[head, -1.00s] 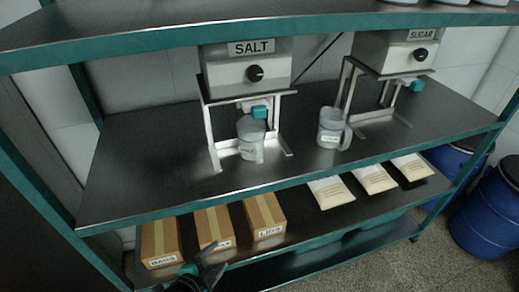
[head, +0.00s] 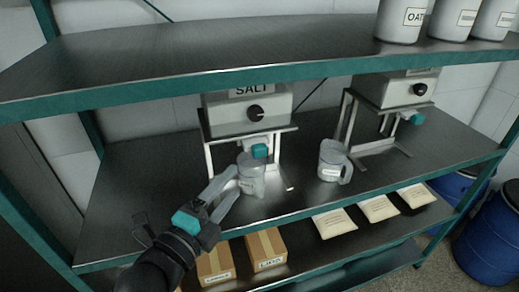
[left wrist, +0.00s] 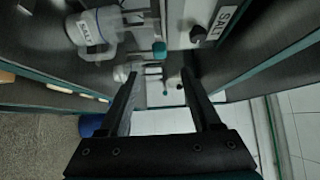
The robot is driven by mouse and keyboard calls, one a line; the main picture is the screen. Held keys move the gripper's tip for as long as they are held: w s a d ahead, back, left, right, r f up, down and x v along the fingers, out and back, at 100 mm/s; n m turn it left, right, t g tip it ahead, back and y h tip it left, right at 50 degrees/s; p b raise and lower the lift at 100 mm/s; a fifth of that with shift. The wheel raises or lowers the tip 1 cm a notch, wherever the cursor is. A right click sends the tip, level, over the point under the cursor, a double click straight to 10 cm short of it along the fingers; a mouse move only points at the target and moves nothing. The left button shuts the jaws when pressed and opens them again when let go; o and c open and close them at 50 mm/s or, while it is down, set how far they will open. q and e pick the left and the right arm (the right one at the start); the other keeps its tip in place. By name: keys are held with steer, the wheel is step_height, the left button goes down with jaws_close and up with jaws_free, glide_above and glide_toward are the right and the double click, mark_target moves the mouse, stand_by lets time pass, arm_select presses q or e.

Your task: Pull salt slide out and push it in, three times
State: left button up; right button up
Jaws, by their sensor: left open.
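The salt dispenser (head: 222,116) is a grey box on a metal stand on the middle shelf. Its teal-ended salt slide (head: 260,151) sticks out below the box, and the teal end also shows in the left wrist view (left wrist: 160,48). A clear jug (head: 252,180) stands under it; its SALT label shows in the left wrist view (left wrist: 90,30). My left gripper (head: 230,184) is open and empty, in front of the jug and lower left of the slide, apart from the slide. In the head view one finger overlaps the jug's left edge; contact cannot be told. My right gripper is not in view.
The sugar dispenser (head: 385,92) and a second jug (head: 333,162) stand to the right. The upper shelf (head: 200,58) overhangs the dispensers and holds white canisters (head: 400,22). Boxes (head: 266,248) and packets (head: 334,223) lie on the lower shelf. The middle shelf's left part is bare.

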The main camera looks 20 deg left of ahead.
mark_target(257, 155)
arm_select(q)
steer(key=w, duration=0.4)
steer(key=w+d, duration=0.1)
steer(key=w, duration=0.3)
steer(key=w+d, duration=0.1)
steer(key=w, duration=0.3)
steer(key=shift+w+d, duration=0.2)
steer(key=shift+w, duration=0.2)
jaws_close()
stand_by(1.0)
